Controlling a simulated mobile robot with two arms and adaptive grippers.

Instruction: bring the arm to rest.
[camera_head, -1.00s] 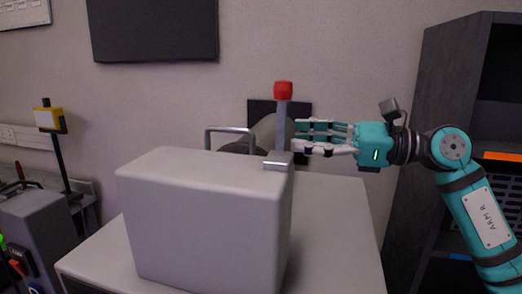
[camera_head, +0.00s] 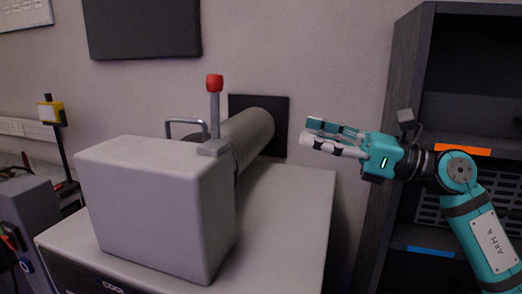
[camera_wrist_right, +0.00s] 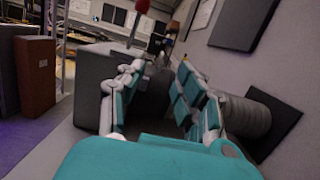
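My right gripper (camera_head: 310,133), teal with white and black fingers, is in the air to the right of the grey box-shaped unit (camera_head: 150,205) in the head view. Its fingers point left and are apart from the red-topped lever (camera_head: 214,110). In the right wrist view the two finger sets (camera_wrist_right: 150,85) stand apart with nothing between them. The red lever knob (camera_wrist_right: 142,6) shows beyond them at the top. The lever stands upright on the unit's right edge. My left gripper is not in either view.
The unit sits on a light cabinet top (camera_head: 285,200). A thick grey duct (camera_head: 250,135) runs from it to a black wall plate (camera_head: 280,108). A dark shelf (camera_head: 400,110) stands close behind my right arm. A yellow-headed lamp post (camera_head: 50,113) stands at left.

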